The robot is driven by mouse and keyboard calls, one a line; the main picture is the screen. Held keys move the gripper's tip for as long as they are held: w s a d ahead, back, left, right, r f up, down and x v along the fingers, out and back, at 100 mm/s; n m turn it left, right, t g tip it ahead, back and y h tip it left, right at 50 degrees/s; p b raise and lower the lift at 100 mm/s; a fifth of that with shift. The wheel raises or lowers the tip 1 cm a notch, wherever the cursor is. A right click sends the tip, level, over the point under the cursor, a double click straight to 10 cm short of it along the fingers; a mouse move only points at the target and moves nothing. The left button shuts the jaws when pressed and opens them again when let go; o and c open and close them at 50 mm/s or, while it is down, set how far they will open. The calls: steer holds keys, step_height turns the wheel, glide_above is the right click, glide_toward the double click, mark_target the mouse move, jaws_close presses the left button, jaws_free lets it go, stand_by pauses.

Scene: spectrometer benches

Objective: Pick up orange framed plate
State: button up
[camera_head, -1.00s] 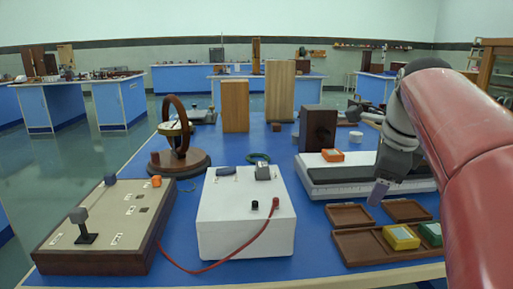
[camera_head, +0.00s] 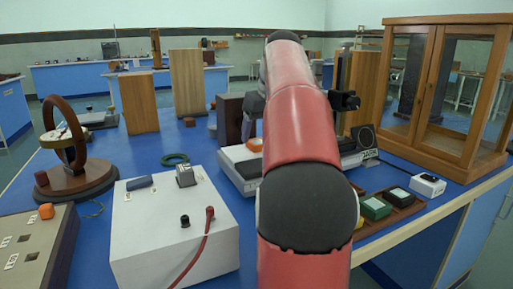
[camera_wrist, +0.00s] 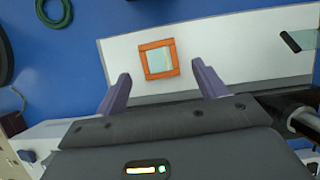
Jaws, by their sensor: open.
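The orange framed plate (camera_wrist: 144,62) is a small square with an orange rim and a pale, glassy middle. In the wrist view it lies flat on a white surface. In the head view only a bit of its orange (camera_head: 256,145) shows beside my red arm, on the white base (camera_head: 236,174). My gripper (camera_wrist: 161,73) is open and empty, with its two purple fingers on either side of the plate in the picture. The plate appears a little beyond the fingertips, and I see no contact.
A white box with a red cable (camera_head: 172,225) stands left of my arm. A dark block (camera_head: 230,118) and black stand (camera_head: 343,101) rise near the white base. A brown tray (camera_head: 404,211) with framed pieces and a glass cabinet (camera_head: 447,140) are at right. A green ring (camera_head: 175,159) lies on the blue table.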

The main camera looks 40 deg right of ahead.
mark_target(258, 144)
steer(key=x, duration=0.2)
steer(key=shift+w+f+b, duration=0.2)
steer(key=shift+f+b, duration=0.1)
steer(key=shift+f, duration=0.05)
steer(key=shift+c, duration=0.3)
steer(key=c, duration=1)
steer(key=shift+r, duration=0.1)
